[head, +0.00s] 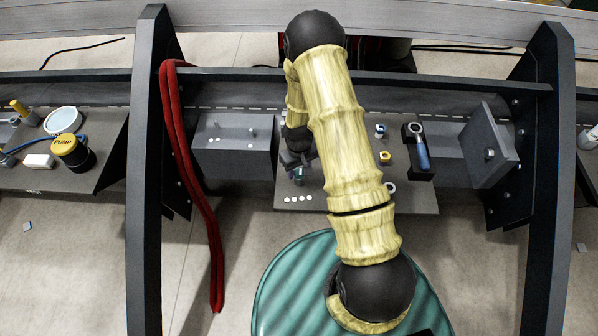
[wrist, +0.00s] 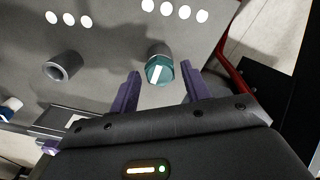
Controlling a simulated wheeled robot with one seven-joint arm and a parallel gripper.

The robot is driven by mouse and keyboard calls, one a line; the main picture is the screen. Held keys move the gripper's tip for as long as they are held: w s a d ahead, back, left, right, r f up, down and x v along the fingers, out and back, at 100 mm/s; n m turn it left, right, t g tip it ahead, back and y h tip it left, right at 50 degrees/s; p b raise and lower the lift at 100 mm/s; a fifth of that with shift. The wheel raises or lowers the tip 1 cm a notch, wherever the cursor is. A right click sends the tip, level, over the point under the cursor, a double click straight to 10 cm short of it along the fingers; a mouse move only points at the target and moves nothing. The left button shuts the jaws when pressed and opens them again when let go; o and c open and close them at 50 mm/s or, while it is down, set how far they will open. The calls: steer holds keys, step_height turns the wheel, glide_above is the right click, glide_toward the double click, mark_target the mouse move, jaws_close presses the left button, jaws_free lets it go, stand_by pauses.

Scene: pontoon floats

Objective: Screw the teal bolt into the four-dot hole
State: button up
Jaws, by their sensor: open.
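The teal bolt (wrist: 160,72) stands in a grey round collar (wrist: 158,49) beside the row of four white dots (wrist: 175,10). Its head carries a white stripe. How deep it sits is hidden. My gripper (wrist: 160,76) is open, with one purple finger on each side of the bolt head and gaps showing. In the head view my gripper (head: 293,163) is just above the bolt (head: 299,176), partly hidden by my arm, with the four dots (head: 298,199) in front. An empty grey collar (wrist: 62,65) lies near three white dots (wrist: 68,19).
A blue-handled tool (head: 421,155) lies to the right, near a blue-marked nut (head: 380,130) and a yellow one (head: 385,157). A grey box with pegs (head: 235,155) is to the left.

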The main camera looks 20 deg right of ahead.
steer(key=n, duration=0.6)
steer(key=n+p, duration=0.1)
steer(key=n, duration=0.4)
steer(key=shift+n, duration=0.3)
steer(key=c, duration=0.8)
steer(key=m, duration=0.4)
steer(key=shift+f+b, duration=0.1)
steer(key=shift+b, duration=0.2)
steer(key=m, duration=0.3)
steer(key=shift+m, duration=0.4)
steer(key=m, duration=0.4)
steer(key=shift+b, duration=0.3)
steer(key=shift+m, duration=0.3)
